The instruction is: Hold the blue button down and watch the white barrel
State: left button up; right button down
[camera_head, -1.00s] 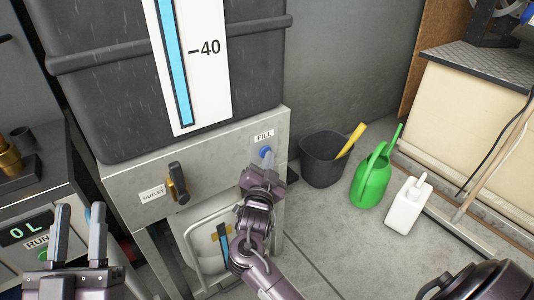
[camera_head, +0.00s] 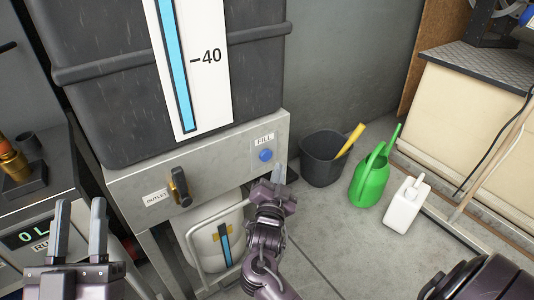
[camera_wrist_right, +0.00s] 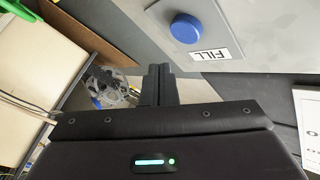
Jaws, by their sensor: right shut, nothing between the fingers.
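The round blue button (camera_head: 265,155) sits under the FILL label on the grey panel below the dark tank. It also shows large in the right wrist view (camera_wrist_right: 186,28). My right gripper (camera_head: 279,172) is shut and empty, below and right of the button and apart from it. Its closed fingers show in the wrist view (camera_wrist_right: 159,84). The white barrel (camera_head: 203,238) stands under the panel behind a pale tube frame, with a blue strip gauge on its front; my right arm is beside it. My left gripper (camera_head: 80,228) is open and empty at the lower left.
A black OUTLET handle (camera_head: 180,187) is left of the button. A display (camera_head: 27,236) at the left appears to read 0 L. A dark bucket (camera_head: 323,160), green watering can (camera_head: 370,180) and white bottle (camera_head: 405,207) stand on the floor at right.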

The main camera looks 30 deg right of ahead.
jog(key=shift+s+d+p, duration=0.1)
jog(key=shift+s+p, duration=0.25)
jog(key=shift+s, duration=0.8)
